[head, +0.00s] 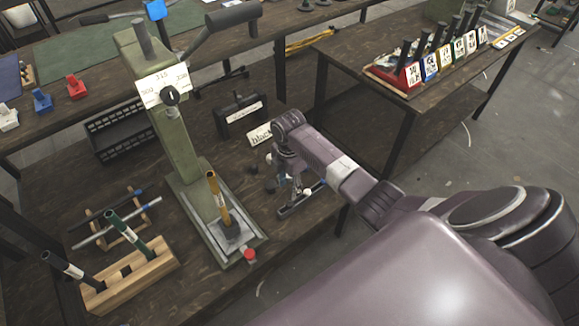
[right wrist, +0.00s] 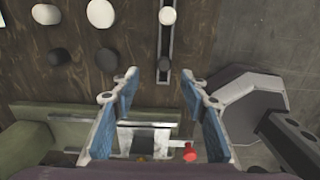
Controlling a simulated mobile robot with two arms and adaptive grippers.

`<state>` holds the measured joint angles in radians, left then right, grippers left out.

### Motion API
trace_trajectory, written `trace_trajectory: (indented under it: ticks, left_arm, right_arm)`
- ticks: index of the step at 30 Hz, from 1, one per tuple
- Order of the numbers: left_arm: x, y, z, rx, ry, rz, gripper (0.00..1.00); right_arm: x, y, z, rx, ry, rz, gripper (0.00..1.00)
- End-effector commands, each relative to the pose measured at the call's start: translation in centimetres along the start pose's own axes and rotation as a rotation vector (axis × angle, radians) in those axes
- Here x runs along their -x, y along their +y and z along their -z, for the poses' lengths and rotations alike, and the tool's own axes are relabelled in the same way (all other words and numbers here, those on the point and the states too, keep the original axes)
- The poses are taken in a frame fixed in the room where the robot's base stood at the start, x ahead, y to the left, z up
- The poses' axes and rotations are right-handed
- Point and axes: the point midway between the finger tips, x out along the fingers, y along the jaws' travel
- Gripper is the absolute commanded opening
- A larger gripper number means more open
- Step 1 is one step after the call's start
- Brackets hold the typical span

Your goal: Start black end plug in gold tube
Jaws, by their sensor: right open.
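The gold tube (head: 215,192) stands upright on the base plate of the green press in the head view. A small gold spot at the bottom of the right wrist view may be its top. Small black end plugs (head: 254,168) lie on the table beside the "black" sign. In the right wrist view, two dark plugs (right wrist: 57,56) lie beyond the fingers at left, and another dark piece (right wrist: 164,66) sits on a narrow strip. My right gripper (right wrist: 157,88) is open and empty, its blue pads apart, above the table right of the tube. My left gripper is not in view.
The green press (head: 172,130) with its lever stands left of my right arm. A wooden block (head: 150,265) holds tubes at front left. White plugs (right wrist: 101,13) lie beyond the dark ones. A "black" sign (head: 258,135) stands behind. A side table (head: 345,55) holds coloured bins.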

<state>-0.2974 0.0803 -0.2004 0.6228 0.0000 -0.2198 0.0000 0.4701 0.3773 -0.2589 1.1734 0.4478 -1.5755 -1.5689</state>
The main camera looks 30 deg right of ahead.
Motion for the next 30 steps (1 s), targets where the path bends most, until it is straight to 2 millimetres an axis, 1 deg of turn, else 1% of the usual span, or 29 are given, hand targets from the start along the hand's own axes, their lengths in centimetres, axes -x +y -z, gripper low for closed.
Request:
trace_trajectory:
  ticks: [8,13,15,18,26,27,30]
  left_arm:
    - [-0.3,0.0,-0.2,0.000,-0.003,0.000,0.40]
    - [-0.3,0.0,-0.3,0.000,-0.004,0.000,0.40]
    - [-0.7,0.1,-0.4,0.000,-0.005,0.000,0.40]
    - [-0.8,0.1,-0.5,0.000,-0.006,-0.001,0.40]
    - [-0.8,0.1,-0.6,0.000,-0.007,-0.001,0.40]
    - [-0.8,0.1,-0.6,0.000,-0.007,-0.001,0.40]
    - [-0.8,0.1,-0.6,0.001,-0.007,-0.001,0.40]
  right_arm:
    - [-3.0,-0.3,0.2,0.004,0.003,0.004,0.41]
    - [-5.6,-1.0,0.5,0.004,0.003,0.006,0.41]
    - [-6.6,-0.9,0.4,0.002,0.002,0.003,0.41]
    - [-7.5,-0.9,0.3,0.002,0.001,0.002,0.41]
    - [-7.7,-0.8,0.3,0.003,0.000,0.000,0.41]
    - [-7.7,-0.8,0.3,0.003,0.000,0.000,0.38]
    - [-7.7,-0.8,0.3,0.003,0.000,0.001,0.27]
